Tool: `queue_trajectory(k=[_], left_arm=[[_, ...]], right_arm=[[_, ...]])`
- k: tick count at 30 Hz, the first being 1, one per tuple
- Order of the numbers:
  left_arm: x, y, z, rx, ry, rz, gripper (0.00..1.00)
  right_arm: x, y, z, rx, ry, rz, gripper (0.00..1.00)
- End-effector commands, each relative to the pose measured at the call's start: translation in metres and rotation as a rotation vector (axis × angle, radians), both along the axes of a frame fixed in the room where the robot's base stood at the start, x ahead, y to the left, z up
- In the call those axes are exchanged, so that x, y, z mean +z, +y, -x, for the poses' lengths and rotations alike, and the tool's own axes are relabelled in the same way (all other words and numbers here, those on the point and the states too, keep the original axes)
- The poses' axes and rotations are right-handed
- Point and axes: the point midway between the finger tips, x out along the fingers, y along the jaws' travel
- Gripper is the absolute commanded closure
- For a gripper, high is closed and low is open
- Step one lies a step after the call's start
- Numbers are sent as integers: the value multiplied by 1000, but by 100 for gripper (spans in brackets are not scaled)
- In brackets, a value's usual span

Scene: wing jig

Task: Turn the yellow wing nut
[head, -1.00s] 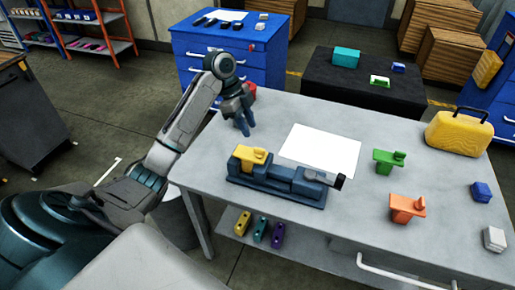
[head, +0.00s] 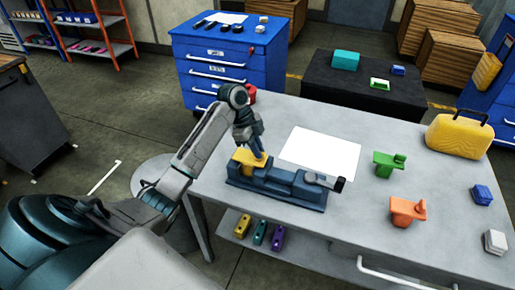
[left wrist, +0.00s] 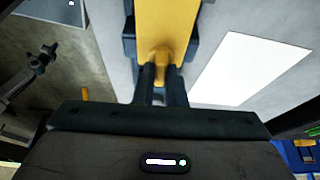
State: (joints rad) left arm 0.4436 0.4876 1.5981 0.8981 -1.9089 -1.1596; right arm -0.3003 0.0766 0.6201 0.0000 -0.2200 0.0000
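The yellow wing nut (head: 248,156) sits at the left end of a long dark blue jig (head: 282,187) on the grey table. My left gripper (head: 259,154) points down at it, fingertips at its raised tab. In the left wrist view the two fingers (left wrist: 160,70) are close together with a narrow gap, and the yellow tab (left wrist: 160,54) shows at and between their tips. I cannot tell whether they press on it. A dark gripper (left wrist: 43,58), apparently my right one, shows small at the left of the left wrist view; its fingers are unclear.
A white sheet (head: 320,150) lies behind the jig. A dark-tipped lever (head: 325,181) is at the jig's right end. Green (head: 388,163) and orange (head: 407,210) pieces stand to the right, with a yellow case (head: 460,136) beyond.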

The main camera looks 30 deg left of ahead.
Motion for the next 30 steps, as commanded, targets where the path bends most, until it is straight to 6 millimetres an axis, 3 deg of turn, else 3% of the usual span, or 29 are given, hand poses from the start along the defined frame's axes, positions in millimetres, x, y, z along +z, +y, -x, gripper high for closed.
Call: queue_trajectory(k=[14, 30], left_arm=[[3, 0, 1, 59, 1, -2, 100], [6, -2, 4, 498, 2, 0, 100]], right_arm=[[11, -1, 0, 0, -1, 1, 100], [75, -5, -1, 1, -1, 6, 100]])
